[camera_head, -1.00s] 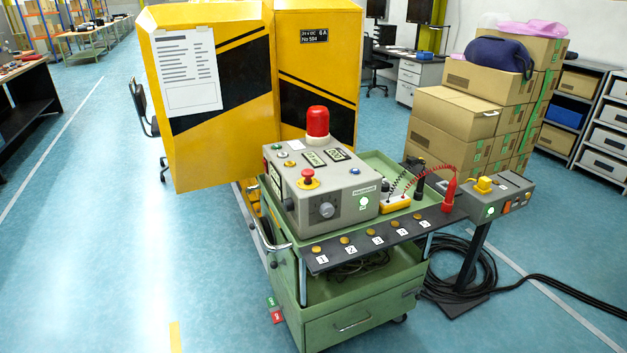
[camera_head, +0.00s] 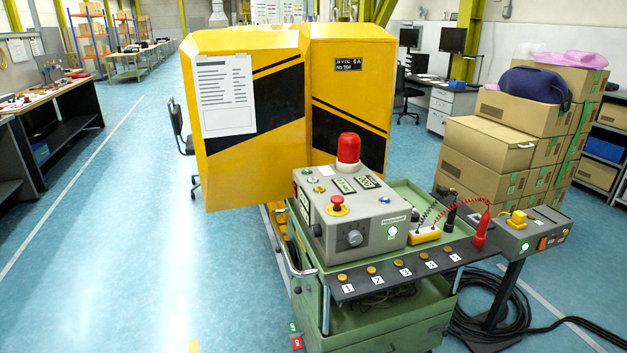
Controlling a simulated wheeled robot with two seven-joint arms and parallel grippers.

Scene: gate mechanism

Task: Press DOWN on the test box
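A grey control box (camera_head: 350,232) sits on top of a green cart (camera_head: 385,325). It carries a red beacon (camera_head: 348,150), a red mushroom button on yellow (camera_head: 337,204), a dark knob (camera_head: 354,238), a lit green round button (camera_head: 392,232) and small coloured buttons. Its plates on top are too small to read, so I cannot tell which control is DOWN. A smaller grey box (camera_head: 520,240) on a post at the right has a yellow part on top and a lit green button. Neither of my grippers shows.
A black strip with numbered brass buttons (camera_head: 403,272) runs along the cart's front. A yellow-and-black cabinet (camera_head: 250,165) stands behind it. Red and black leads lie by a yellow meter (camera_head: 424,234). Black cable (camera_head: 495,320) coils on the floor at right. The floor at left is clear.

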